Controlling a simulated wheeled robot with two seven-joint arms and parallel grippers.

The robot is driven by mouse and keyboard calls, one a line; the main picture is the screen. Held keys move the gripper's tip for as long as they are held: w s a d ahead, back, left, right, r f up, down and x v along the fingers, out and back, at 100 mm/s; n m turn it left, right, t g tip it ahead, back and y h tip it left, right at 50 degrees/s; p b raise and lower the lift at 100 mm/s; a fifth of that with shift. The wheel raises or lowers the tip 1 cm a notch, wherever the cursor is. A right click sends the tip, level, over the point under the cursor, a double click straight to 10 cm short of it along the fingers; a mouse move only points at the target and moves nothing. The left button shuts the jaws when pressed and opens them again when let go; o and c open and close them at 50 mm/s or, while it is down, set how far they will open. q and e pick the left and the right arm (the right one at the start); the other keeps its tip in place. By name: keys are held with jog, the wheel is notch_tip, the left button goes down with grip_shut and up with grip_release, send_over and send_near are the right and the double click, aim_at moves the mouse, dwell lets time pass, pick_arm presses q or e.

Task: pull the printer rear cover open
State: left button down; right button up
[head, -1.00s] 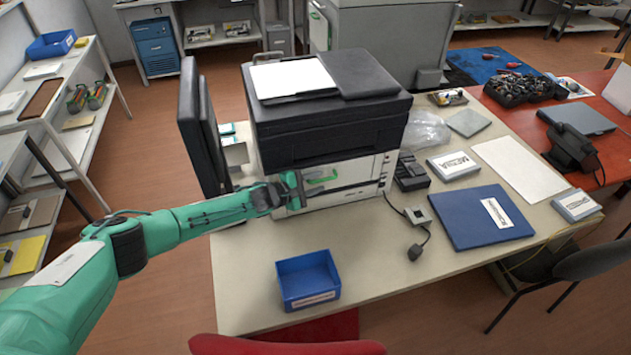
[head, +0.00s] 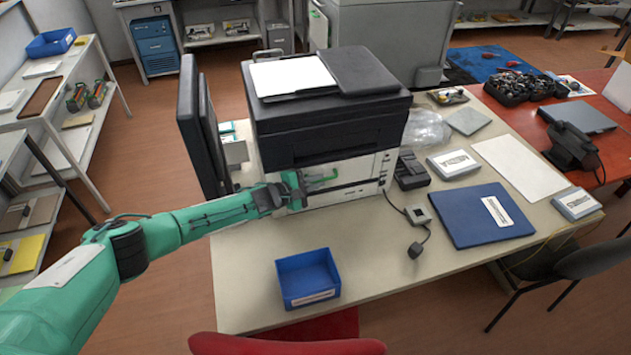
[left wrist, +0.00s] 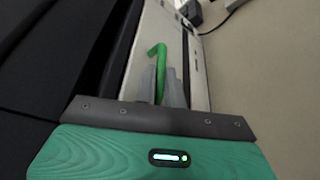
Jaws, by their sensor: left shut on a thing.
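The printer (head: 330,140) stands on the table, black on top with a pale lower face toward me. A green handle (head: 324,177) sits on that pale face, which looks like the rear cover (head: 361,172). The handle also shows in the left wrist view (left wrist: 160,58), with its upper end bent to the left. My left gripper (head: 308,183) is at the left part of this face, with its fingers (left wrist: 162,88) shut on the handle. The cover looks flush or nearly so; I cannot tell whether a gap exists. My right gripper is not in view.
A black monitor (head: 190,125) stands close left of the printer, beside my left arm.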

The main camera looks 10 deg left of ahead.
pick_arm(q)
jog(key=shift+s+d+f+m+t+h+b, duration=0.1)
jog(key=shift+s+d+f+m+t+b, duration=0.15)
jog(key=shift+s+f+m+b, duration=0.5)
jog(key=shift+s+d+f+m+t+h+b, duration=0.1)
jog(key=shift+s+d+f+m+t+b, duration=0.15)
jog(key=shift+s+f+b, duration=0.45)
jog(key=shift+s+d+f+m+t+h+b, duration=0.15)
jog(key=shift+s+d+f+m+b, duration=0.3)
jog(key=shift+b, duration=0.6)
jog(key=shift+s+a, duration=0.1)
jog(key=shift+a, duration=0.05)
